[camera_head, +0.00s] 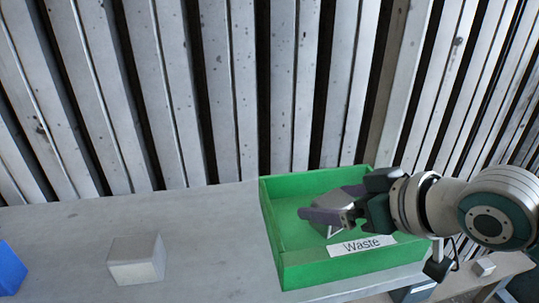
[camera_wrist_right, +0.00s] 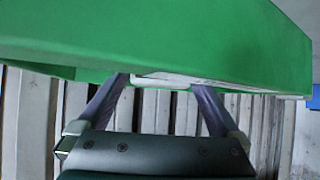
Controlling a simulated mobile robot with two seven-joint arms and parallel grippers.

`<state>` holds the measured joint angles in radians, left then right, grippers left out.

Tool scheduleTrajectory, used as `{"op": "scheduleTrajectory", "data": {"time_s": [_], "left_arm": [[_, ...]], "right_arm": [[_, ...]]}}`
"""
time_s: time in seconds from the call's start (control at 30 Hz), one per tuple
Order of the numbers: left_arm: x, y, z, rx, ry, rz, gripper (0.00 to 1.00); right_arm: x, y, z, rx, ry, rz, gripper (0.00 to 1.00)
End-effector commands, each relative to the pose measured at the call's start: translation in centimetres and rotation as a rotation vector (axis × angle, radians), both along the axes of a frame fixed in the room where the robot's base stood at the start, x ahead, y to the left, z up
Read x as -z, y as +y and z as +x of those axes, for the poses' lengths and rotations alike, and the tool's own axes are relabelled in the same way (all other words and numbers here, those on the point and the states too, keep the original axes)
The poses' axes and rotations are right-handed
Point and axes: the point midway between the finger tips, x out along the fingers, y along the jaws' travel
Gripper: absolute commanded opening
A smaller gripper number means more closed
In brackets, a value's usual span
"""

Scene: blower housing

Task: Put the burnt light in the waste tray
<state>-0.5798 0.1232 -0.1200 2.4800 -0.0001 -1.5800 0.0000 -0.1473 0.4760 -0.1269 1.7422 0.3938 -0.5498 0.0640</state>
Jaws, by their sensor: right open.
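The green waste tray (camera_head: 279,240), with a white "Waste" label on its front, stands on the grey table. A grey block-shaped light (camera_head: 334,199) is inside the tray, partly hidden by my right gripper; I cannot tell whether it is burnt. My right gripper (camera_head: 323,201) is over the tray, its fingers apart on either side of this light. In the right wrist view the open fingers (camera_wrist_right: 158,80) point at the green tray (camera_wrist_right: 160,35), with a pale strip between them. My left gripper is not in view.
A pale block (camera_head: 136,260) sits on the table left of the tray. A blue object (camera_head: 10,270) is cut off at the left edge. A small pale block (camera_head: 484,267) lies on a lower surface at right. The table between is clear.

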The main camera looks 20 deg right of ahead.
Motion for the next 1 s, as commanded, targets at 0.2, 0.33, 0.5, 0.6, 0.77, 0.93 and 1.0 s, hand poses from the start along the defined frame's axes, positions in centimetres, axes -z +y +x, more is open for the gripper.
{"op": "scheduleTrajectory", "data": {"time_s": [0.2,0.33,0.5,0.6,0.77,0.93,1.0], "left_arm": [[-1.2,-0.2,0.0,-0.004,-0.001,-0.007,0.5],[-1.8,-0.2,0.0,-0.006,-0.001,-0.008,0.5],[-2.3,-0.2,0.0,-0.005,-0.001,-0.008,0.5],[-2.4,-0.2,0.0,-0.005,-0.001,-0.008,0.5],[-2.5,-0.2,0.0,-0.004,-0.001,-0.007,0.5],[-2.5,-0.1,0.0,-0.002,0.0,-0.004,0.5],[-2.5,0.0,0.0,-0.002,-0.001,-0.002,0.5]], "right_arm": [[-2.2,-0.5,-3.0,-0.002,0.004,-0.003,1.0],[-3.8,-0.8,-5.4,-0.003,0.006,-0.003,1.0],[-5.4,-1.2,-7.9,-0.001,0.005,-0.002,1.0],[-6.1,-1.4,-8.9,0.0,0.003,0.0,1.0],[-6.4,-1.3,-9.8,0.001,0.014,-0.001,1.0],[-4.1,1.1,-12.6,0.002,0.181,-0.043,1.0],[-3.2,2.5,-14.3,0.002,0.281,-0.069,1.0]]}}
